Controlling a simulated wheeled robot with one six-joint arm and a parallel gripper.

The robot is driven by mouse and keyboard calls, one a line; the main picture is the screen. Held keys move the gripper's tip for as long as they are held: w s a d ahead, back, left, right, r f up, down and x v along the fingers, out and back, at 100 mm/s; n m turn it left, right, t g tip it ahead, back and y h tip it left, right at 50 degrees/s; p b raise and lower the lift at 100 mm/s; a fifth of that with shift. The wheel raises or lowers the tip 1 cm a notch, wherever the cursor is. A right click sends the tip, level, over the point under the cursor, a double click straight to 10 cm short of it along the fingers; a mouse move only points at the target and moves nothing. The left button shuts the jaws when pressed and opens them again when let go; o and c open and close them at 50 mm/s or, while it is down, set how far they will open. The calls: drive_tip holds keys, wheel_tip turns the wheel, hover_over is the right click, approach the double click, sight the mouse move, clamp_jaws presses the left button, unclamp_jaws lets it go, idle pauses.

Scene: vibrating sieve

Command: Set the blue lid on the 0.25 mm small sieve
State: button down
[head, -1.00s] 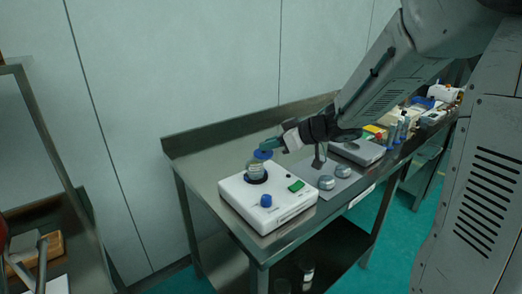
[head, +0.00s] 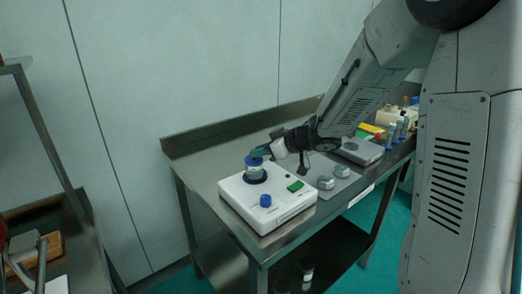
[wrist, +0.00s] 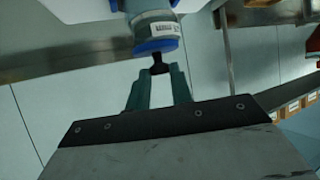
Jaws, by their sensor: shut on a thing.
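The blue lid (head: 255,160) is at the top of the small sieve stack (head: 255,171) on the white shaker. My gripper (head: 264,152) is just above it. In the wrist view my gripper (wrist: 159,75) has its teal fingers shut on the lid's dark knob (wrist: 160,67). The blue lid (wrist: 155,47) there lies against a pale sieve ring with a printed label (wrist: 160,28); I see no gap, but cannot tell if it is fully seated. The label is too blurred to read.
The white shaker (head: 266,218) stands on the steel table and has a blue knob (head: 265,201) and a green display (head: 295,186). To its right are small round metal pieces (head: 326,182) and a flat grey device (head: 358,151). The table's left end (head: 193,168) is clear.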

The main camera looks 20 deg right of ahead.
drive_tip(key=c, duration=1.2)
unclamp_jaws()
drive_tip(key=shift+c, duration=0.2)
drive_tip(key=shift+r, duration=0.1)
drive_tip(key=s+d+r+m+t+h, duration=0.2)
drive_tip(key=s+d+r+m+h, duration=0.5)
drive_tip(key=s+d+r+h, duration=0.5)
drive_tip(key=s+a+f+g+y, duration=0.1)
drive_tip(key=s+a+f+g, duration=0.1)
drive_tip(key=s, duration=0.6)
drive_tip(key=s+a+f+g+y, duration=0.1)
drive_tip(key=s+a+g, duration=0.3)
drive_tip(key=s, duration=0.5)
drive_tip(key=s+a+f+m+g+y, duration=0.1)
drive_tip(key=s+a+g, duration=0.3)
drive_tip(key=s, duration=0.4)
drive_tip(key=shift+s+f+y, duration=0.3)
drive_tip(key=shift+f+y, duration=0.3)
drive_tip(key=shift+f, duration=0.25)
